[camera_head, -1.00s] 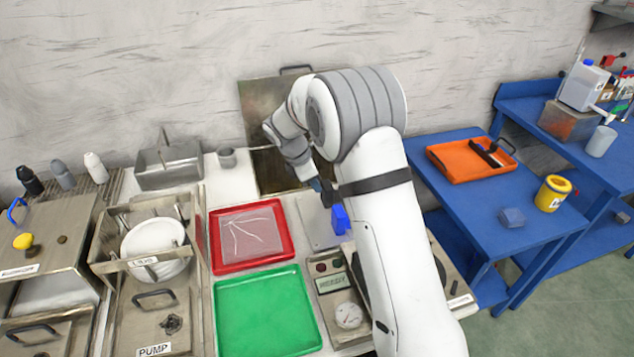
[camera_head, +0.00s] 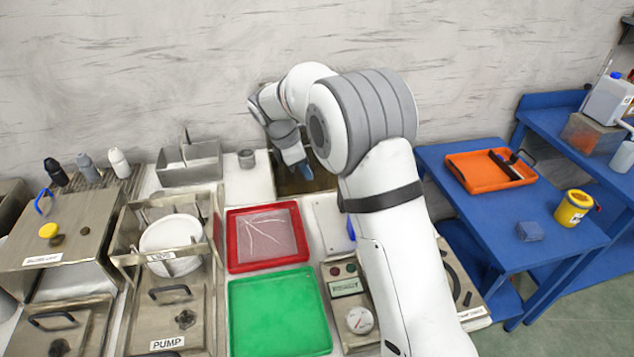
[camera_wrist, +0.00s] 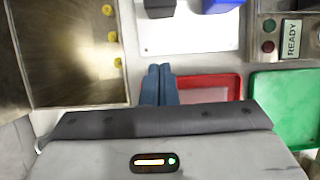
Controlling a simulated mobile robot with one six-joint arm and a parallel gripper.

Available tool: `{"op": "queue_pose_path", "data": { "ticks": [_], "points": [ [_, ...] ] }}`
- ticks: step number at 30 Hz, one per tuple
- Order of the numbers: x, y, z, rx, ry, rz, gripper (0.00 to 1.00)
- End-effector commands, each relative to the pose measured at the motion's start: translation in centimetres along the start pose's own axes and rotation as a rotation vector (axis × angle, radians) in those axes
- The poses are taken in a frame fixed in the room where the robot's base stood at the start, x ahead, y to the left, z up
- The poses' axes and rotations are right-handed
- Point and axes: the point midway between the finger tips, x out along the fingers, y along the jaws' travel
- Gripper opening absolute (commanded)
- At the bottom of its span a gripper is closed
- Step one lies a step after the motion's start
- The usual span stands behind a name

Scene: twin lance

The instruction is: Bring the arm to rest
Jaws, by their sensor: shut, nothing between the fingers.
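My gripper (camera_wrist: 158,84) shows in the wrist view with its two blue-grey fingers together, shut and empty. In the head view my gripper (camera_head: 301,172) points down at the back of the bench, in front of a brownish metal box and behind the red tray (camera_head: 234,262). My white arm is bent and reaches across the middle of the head view. It hides part of the metal box, the white plate and the equipment behind it.
A green tray (camera_head: 278,315) lies in front of the red one. A white plate (camera_wrist: 190,32) bears a blue block and a dark block. A metal bin (camera_head: 190,163) and a grey cup (camera_head: 246,158) stand left of my gripper. An orange tray (camera_head: 490,171) lies on the blue table.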

Motion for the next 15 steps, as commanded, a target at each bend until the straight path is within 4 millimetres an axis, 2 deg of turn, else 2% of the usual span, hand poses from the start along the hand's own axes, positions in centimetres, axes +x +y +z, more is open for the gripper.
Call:
{"op": "queue_pose_path", "data": {
  "ticks": [3,6,15],
  "points": [
    [-1.3,0.0,0.1,0.002,0.001,0.001,0.00],
    [-1.7,0.0,0.1,0.003,0.001,0.000,0.00],
    [-1.8,0.0,0.2,0.004,0.001,-0.002,0.00]
  ]
}}
